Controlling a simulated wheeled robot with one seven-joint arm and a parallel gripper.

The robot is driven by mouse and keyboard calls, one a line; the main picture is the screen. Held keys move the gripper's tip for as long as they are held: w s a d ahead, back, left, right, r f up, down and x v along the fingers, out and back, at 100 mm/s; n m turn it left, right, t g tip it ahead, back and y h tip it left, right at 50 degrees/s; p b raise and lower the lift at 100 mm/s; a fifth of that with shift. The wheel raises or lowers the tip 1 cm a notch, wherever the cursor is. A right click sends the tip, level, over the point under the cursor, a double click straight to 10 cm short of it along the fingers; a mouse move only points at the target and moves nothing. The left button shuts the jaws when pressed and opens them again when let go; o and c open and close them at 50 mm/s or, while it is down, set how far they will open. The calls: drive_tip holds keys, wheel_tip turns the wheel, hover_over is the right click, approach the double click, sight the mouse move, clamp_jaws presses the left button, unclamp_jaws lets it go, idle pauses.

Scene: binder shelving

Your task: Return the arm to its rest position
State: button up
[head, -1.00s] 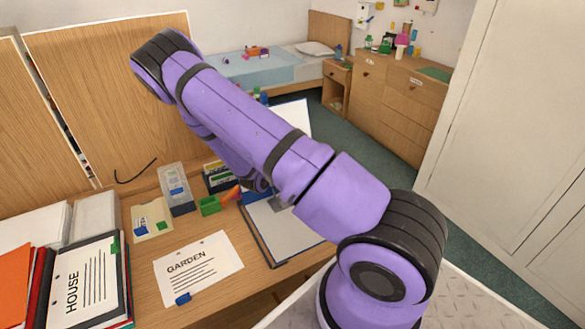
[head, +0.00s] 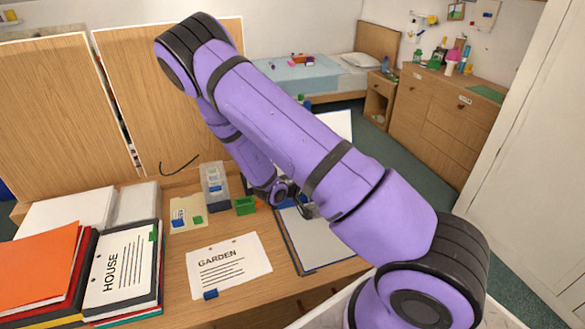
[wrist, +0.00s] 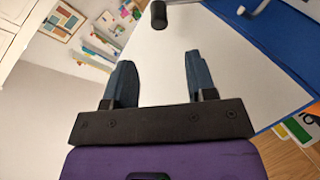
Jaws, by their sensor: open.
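My purple arm crosses the head view, its wrist bent down over the open blue-edged binder (head: 318,248) on the desk. Part of my gripper (head: 306,208) shows there beside the wrist, just above or at the binder; the arm hides much of it. In the wrist view my gripper (wrist: 160,62) has its two dark fingers wide apart with nothing between them. Beyond the fingers lies a white surface with a blue border (wrist: 285,45), and a dark round-ended metal part (wrist: 159,15) sits ahead of the gap. I cannot tell whether anything touches.
On the desk lie a GARDEN sheet (head: 229,266), a HOUSE binder (head: 120,270) on a stack, an orange folder (head: 35,265), a clear box (head: 214,187) and a green block (head: 245,205). Wooden panels (head: 60,110) stand behind. A wardrobe door (head: 530,170) is at right.

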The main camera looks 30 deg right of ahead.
drive_tip(key=w+a+r+t+y, duration=0.25)
drive_tip(key=a+r+y, duration=0.3)
drive_tip(key=r, duration=0.35)
drive_tip(key=w+a+r+t+y, duration=0.25)
drive_tip(key=a+r+y, duration=0.25)
drive_tip(key=a+r, duration=0.3)
drive_tip(key=s+a+r+n+y, duration=0.1)
drive_tip(key=s+a+r+y, duration=0.1)
drive_tip(key=s+r, duration=0.35)
drive_tip(key=s+a+r+y, duration=0.2)
drive_tip(key=s+r+y, duration=0.1)
drive_tip(key=r, duration=0.6)
drive_tip(key=s+d+r+n+g+h, duration=0.1)
drive_tip(key=s+r, duration=0.4)
drive_tip(key=s, duration=0.6)
drive_tip(key=s+d+r+n+g+h, duration=0.1)
drive_tip(key=s+r, duration=0.4)
drive_tip(key=s, duration=0.7)
drive_tip(key=shift+s, duration=0.2)
